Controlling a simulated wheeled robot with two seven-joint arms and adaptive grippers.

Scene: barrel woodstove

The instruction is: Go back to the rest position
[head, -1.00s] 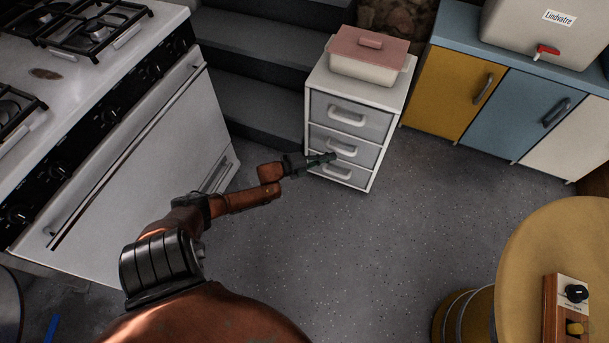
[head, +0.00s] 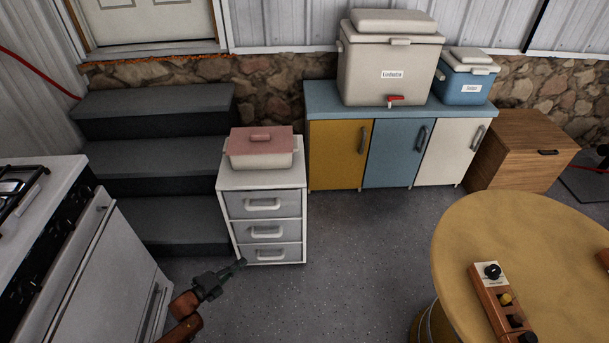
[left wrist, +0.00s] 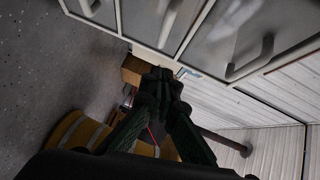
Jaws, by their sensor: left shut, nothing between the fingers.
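My left gripper (head: 236,267) is at the lower left of the head view, low in front of the white drawer unit (head: 226,225). It is shut and empty. In the left wrist view its dark fingers (left wrist: 158,80) meet at their tips, with drawer fronts and handles at the top. The drawer unit has three grey drawers with pale handles, and all look closed. The gripper looks apart from the handles. My right gripper is in neither view.
A pink-lidded dish (head: 262,148) stands on the drawer unit. The white stove (head: 100,270) is at the left, beside dark steps (head: 150,150). A round yellow table (head: 560,240) is at the right. Coloured cabinets (head: 340,155) stand behind. Grey floor (head: 350,260) lies open between.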

